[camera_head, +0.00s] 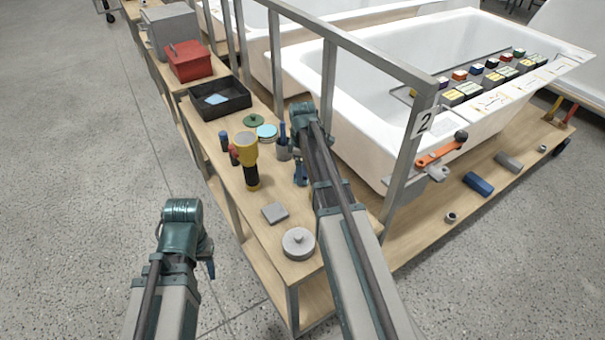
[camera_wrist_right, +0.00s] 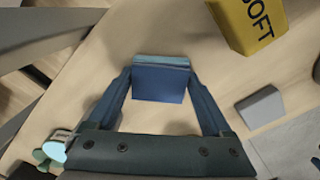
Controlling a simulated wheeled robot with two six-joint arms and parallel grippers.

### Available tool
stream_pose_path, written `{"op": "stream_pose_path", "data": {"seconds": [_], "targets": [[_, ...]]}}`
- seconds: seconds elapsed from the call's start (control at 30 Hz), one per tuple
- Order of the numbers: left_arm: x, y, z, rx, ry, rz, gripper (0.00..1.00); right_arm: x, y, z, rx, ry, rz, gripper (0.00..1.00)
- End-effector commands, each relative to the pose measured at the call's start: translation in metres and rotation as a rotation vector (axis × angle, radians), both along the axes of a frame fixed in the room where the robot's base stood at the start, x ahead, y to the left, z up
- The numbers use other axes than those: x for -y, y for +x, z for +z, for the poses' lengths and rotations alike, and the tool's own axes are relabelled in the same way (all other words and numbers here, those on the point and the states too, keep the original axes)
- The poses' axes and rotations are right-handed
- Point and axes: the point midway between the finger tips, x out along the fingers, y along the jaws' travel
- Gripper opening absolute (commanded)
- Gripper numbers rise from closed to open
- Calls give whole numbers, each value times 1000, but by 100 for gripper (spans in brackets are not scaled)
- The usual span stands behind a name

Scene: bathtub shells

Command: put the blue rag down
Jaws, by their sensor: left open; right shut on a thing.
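My right gripper (camera_wrist_right: 160,85) is shut on the blue rag (camera_wrist_right: 160,84), a small folded piece with a lighter blue upper edge. It is over the wooden bench top in the right wrist view; I cannot tell whether the rag touches the wood. In the head view the right gripper (camera_head: 300,174) points down over the narrow bench (camera_head: 257,226), right of a yellow and black tool (camera_head: 246,158); the rag is hard to separate from the fingers there. My left gripper (camera_head: 210,269) is open, off the bench's left side above the floor, mostly hidden by its wrist.
A grey block (camera_head: 275,212) and a round grey lidded thing (camera_head: 299,243) lie at the bench's near end. A yellow block marked SOFT (camera_wrist_right: 250,24) is close by. Behind are a black tray (camera_head: 236,105) and red box (camera_head: 189,61). A metal rail (camera_head: 409,140) and bathtub (camera_head: 350,130) stand right.

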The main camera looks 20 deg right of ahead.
Motion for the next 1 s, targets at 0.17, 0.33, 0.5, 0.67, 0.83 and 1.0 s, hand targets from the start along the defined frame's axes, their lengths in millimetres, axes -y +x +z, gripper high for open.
{"op": "stream_pose_path", "data": {"seconds": [0.17,0.33,0.5,0.67,0.83,1.0], "targets": [[0,0,0,0,0,0,50,0,0,0,0,0,0,40],[0,0,-2,0,0,0,50,0,0,-1,0,0,0,100],[0,0,-2,0,0,0,50,0,0,-1,0,0,0,100],[0,0,0,0,0,0,50,0,0,0,0,0,0,100],[0,0,10,0,0,0,50,0,0,10,0,0,0,100],[0,0,29,0,0,0,50,0,0,29,0,0,0,100]]}}
